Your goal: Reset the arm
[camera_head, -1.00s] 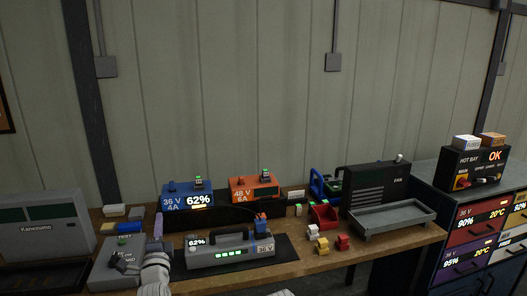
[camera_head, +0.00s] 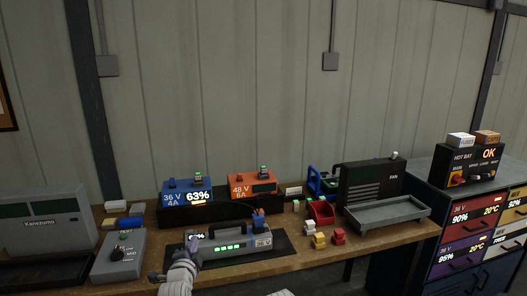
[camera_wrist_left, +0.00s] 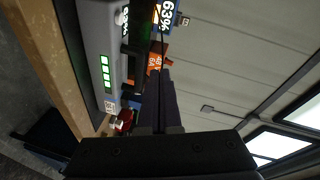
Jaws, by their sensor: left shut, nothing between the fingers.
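My left gripper (camera_head: 193,243) comes in from the bottom left in the head view, at the left end of the grey 36 V battery (camera_head: 230,255). In the left wrist view its dark fingers (camera_wrist_left: 160,85) are together with nothing between them. The battery lies on a dark mat (camera_head: 288,252) on the wooden bench and has green lights lit; it also shows in the wrist view (camera_wrist_left: 93,45). I cannot tell whether the fingers touch it. My right gripper is not in view.
A blue charger (camera_head: 187,199) reading 63% and an orange charger (camera_head: 252,187) stand behind the battery. A grey box with a dial (camera_head: 120,262) stands to the left. A red bin (camera_head: 321,212), small blocks and a grey tray (camera_head: 390,217) are to the right.

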